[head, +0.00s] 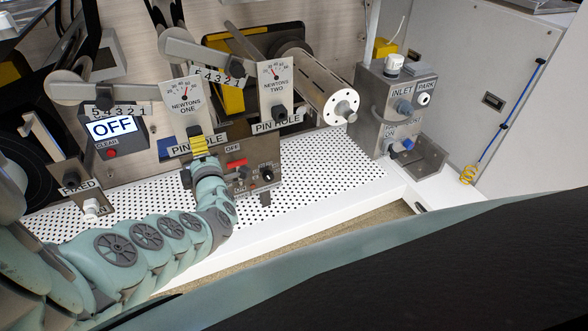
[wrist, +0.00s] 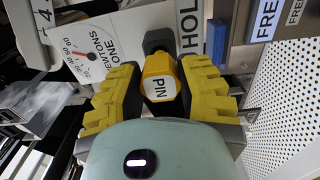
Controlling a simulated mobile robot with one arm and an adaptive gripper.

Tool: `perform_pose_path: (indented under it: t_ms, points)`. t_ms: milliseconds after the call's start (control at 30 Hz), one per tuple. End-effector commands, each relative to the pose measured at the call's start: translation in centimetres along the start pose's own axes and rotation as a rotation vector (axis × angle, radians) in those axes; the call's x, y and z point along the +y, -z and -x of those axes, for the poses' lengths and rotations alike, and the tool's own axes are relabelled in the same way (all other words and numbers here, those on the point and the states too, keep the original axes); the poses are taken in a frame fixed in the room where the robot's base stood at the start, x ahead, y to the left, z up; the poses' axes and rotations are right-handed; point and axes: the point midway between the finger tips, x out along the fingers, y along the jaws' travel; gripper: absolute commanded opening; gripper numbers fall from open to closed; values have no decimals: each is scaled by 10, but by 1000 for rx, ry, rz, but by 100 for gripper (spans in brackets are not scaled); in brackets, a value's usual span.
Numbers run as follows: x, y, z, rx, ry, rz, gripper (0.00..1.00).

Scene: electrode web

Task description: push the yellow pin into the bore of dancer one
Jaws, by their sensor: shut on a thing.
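My gripper (wrist: 155,72) is shut on the yellow pin (wrist: 157,86), which carries a white PIN label, between its ridged yellow finger pads. Beyond the pin a dark round part (wrist: 158,40) meets or covers the dancer one plate. I cannot tell whether the pin's tip is inside the bore. The white NEWTONS ONE plate (wrist: 112,40) is at left in the wrist view. In the head view my gripper (head: 200,143) is in front of the lower end of the NEWTONS ONE plate (head: 185,100), at its PIN HOLE label (head: 180,150). The pin cannot be made out there.
The NEWTONS TWO plate (head: 275,85) and a roller (head: 320,88) are to the right. A switch panel (head: 258,165) sits just right of my gripper. An OFF display (head: 111,127) is at left. The perforated white deck (head: 330,165) is clear at right.

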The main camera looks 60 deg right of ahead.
Motion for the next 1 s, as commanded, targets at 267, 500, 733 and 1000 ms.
perform_pose_path:
  t_ms: [267, 500, 733, 1000]
  points:
    - [0, 0, -7, 0, -2, 0, 0]
    - [-1, -1, -12, -2, 0, 1, 0]
    - [-1, 0, -17, -1, -1, 1, 0]
    - [0, 0, -23, 1, -3, 0, 0]
